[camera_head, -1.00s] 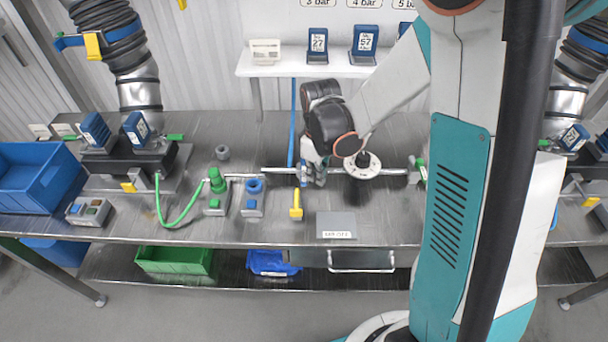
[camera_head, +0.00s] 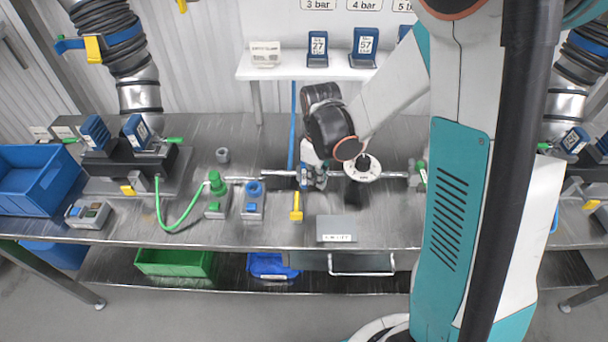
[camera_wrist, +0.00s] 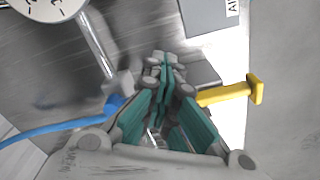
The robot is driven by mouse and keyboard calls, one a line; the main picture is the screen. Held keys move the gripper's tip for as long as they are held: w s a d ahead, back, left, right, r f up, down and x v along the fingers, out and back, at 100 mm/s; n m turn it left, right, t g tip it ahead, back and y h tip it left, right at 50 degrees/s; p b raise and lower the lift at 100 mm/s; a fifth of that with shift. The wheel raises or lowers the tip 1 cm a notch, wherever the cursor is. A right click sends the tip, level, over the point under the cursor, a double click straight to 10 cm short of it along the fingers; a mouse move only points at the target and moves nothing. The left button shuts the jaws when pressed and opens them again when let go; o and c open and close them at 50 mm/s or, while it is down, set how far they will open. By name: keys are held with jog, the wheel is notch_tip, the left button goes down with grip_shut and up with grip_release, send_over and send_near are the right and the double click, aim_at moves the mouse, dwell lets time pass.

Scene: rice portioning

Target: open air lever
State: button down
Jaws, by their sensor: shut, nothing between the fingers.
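The yellow lever (camera_head: 296,207) is on the bench pipe below the blue hose, its handle pointing toward the bench's front edge. In the wrist view the yellow lever (camera_wrist: 230,93) reaches out to the right from behind my fingers. My gripper (camera_head: 312,184) is low at the pipe, just right of the lever's pivot end. In the wrist view my gripper (camera_wrist: 165,65) has its teal-padded fingers together, with nothing held. The fingers hide the lever's inner end and part of the valve body; I cannot tell whether they touch it.
A round white gauge (camera_head: 363,168) stands on the pipe just right of my gripper. A grey labelled plate (camera_head: 336,228) lies in front. Green (camera_head: 216,186) and blue (camera_head: 253,189) fittings stand to the left. A blue hose (camera_wrist: 50,130) runs to the pipe. The bench's front strip is mostly clear.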

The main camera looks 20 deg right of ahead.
aim_at(302, 184)
jog(key=shift+w+a, duration=0.15)
jog(key=shift+a, duration=0.4)
jog(key=shift+w+a, duration=0.15)
jog(key=shift+a, duration=0.45)
jog(key=shift+w+a+f+b, duration=0.1)
jog(key=shift+w+a+b, duration=0.15)
jog(key=shift+a, duration=0.5)
jog(key=shift+w+a, duration=0.1)
jog(key=shift+a, duration=0.15)
jog(key=shift+w+a, duration=0.75)
jog(key=shift+a, duration=0.2)
